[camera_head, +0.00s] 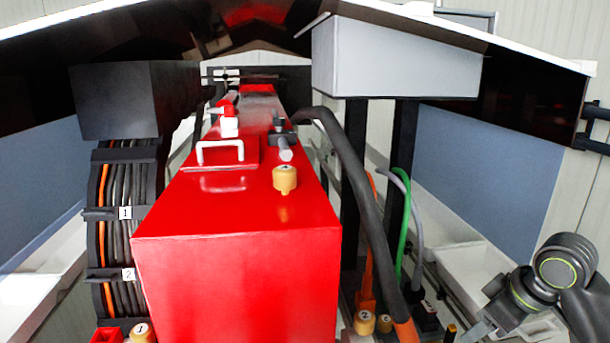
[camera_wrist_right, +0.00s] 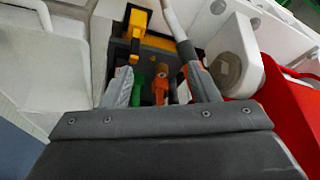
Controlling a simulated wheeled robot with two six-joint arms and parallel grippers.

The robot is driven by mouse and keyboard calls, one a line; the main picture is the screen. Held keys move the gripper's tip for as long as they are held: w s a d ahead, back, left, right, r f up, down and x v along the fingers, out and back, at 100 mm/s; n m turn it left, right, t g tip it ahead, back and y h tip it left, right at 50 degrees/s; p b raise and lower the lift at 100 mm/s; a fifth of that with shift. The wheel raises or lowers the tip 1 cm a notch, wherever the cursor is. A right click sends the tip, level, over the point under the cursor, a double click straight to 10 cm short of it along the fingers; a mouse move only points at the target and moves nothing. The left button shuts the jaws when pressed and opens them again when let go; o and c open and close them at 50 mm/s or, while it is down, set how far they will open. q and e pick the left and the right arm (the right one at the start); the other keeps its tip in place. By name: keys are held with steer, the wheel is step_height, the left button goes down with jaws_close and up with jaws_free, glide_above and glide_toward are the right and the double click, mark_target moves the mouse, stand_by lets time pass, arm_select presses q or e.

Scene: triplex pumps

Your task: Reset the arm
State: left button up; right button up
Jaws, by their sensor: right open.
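My right arm comes in at the lower right of the head view, its grey wrist with green rings bent down. The right gripper (camera_head: 476,332) is partly cut off by the bottom edge there. In the right wrist view the right gripper (camera_wrist_right: 160,78) has its two grey fingers apart. A green part (camera_wrist_right: 138,88) and an orange part (camera_wrist_right: 160,88) show beyond and between the fingers, with no clear contact. I cannot tell the distance to them. My left gripper is in neither view.
A red pump housing (camera_head: 240,260) fills the middle. A thick black hose (camera_head: 358,175) curves down beside it. Orange and green (camera_head: 403,235) hoses and tan caps (camera_head: 364,322) stand left of my right gripper. A yellow part (camera_wrist_right: 150,42) lies beyond the fingers. A grey box (camera_head: 390,60) is overhead.

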steer(key=s+a+f+m+h, duration=0.1)
steer(key=s+f+m, duration=0.1)
steer(key=s+f, duration=0.6)
steer(key=s+a+f+m, duration=0.1)
steer(key=s+f, duration=0.3)
steer(key=f, duration=0.7)
steer(key=s+d+f+m+h, duration=0.1)
steer(key=s+f+m+h, duration=0.1)
steer(key=s, duration=0.6)
steer(key=s+d+f+m+h, duration=0.1)
steer(key=s+f+m, duration=0.15)
steer(key=s, duration=0.55)
step_height(320, 180, down, 30)
steer(key=d+f+g+b, duration=0.1)
steer(key=b, duration=0.5)
arm_select(q)
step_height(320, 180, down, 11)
steer(key=b, duration=0.5)
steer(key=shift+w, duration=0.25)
arm_select(e)
steer(key=s+f, duration=0.7)
steer(key=f, duration=0.3)
steer(key=s+a+f+g, duration=0.1)
steer(key=s+f, duration=0.6)
steer(key=f, duration=0.4)
steer(key=shift+s+y, duration=0.3)
steer(key=shift+s, duration=0.1)
